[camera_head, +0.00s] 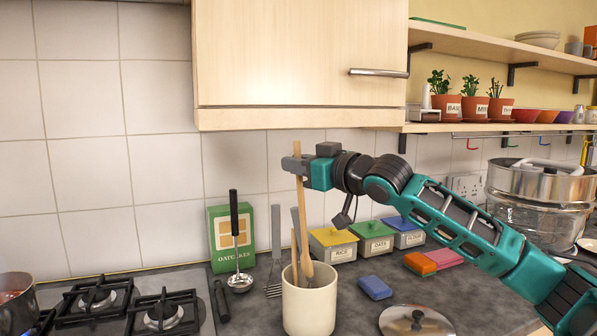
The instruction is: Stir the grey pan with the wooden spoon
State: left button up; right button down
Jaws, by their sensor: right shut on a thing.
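My right gripper (303,167) is shut on the upper part of a long wooden spoon (301,205), high above the counter. The spoon hangs nearly upright, its wider lower end at the mouth of a cream crock (309,307). I cannot tell how far the spoon's end is inside the crock. A grey pan (17,303) with reddish contents sits at the far left edge of the picture, mostly cut off. My left gripper is not in view.
Other utensils (294,255) stand in the crock. A black hob (130,305) lies to its left. A ladle (238,255) and a green oatcakes box (231,236) are by the wall. A pan lid (416,321), a blue sponge (375,287) and labelled canisters (333,245) are at right.

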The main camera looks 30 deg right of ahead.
aim_at(299, 140)
jog(key=shift+r, duration=2.25)
jog(key=shift+s+a+b, duration=0.15)
jog(key=shift+s+b, duration=0.35)
jog(key=shift+s, duration=0.25)
jog(key=s+a+r+b, duration=0.2)
jog(key=s+b, duration=0.4)
jog(key=s, duration=0.8)
jog(key=shift+a, duration=0.7)
